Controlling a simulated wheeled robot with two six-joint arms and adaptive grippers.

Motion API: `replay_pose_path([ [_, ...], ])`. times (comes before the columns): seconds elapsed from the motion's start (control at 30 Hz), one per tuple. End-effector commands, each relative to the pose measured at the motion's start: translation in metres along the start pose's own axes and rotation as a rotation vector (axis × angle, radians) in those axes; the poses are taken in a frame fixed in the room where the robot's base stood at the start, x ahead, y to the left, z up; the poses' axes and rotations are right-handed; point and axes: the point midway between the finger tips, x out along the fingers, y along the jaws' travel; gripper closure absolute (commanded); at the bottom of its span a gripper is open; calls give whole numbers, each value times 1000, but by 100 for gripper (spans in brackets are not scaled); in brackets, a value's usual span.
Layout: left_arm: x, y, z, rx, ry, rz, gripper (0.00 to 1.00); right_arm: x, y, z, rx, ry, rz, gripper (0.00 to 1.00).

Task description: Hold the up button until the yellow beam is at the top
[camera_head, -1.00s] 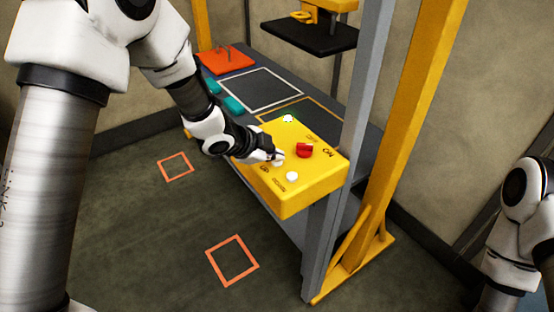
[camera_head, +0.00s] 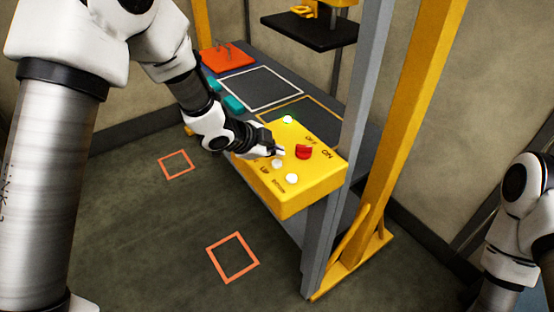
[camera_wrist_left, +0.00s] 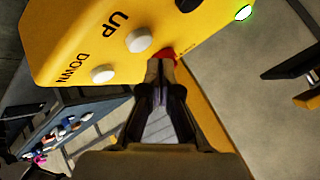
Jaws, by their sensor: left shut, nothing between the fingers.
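The yellow control box (camera_head: 300,195) carries a white UP button (camera_head: 277,163), a white DOWN button (camera_head: 292,178), a red switch (camera_head: 303,152) and a lamp (camera_head: 288,119) lit green. My left gripper (camera_head: 279,150) is shut and empty, just above the UP button in the picture, beside the red switch. In the left wrist view its fingertips (camera_wrist_left: 161,62) overlap the red switch (camera_wrist_left: 167,54), with the UP button (camera_wrist_left: 139,40) clear of them; contact cannot be told. A yellow part (camera_head: 305,12) shows above a black plate; whether it belongs to the yellow beam is unclear. My right gripper is out of view.
A grey upright (camera_head: 345,150) and a slanted yellow post (camera_head: 412,100) stand right of the box. Behind it is a dark table with an orange block (camera_head: 228,61) and a teal piece (camera_head: 233,104). The floor at the front left is open, with orange squares marked on it.

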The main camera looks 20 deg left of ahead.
Motion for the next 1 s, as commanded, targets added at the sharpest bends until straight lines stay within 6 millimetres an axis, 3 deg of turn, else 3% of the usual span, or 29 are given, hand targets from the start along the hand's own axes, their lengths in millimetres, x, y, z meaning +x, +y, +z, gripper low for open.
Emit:
replay_pose_path([
  [0.1, -13, -10, -9, 0, 0, -1, 100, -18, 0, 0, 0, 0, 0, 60],
  [0.4, -32, -24, -24, 0, 0, 0, 100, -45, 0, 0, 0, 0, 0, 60],
  [1.0, -32, -23, -23, 0, 0, 0, 100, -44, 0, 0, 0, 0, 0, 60],
])
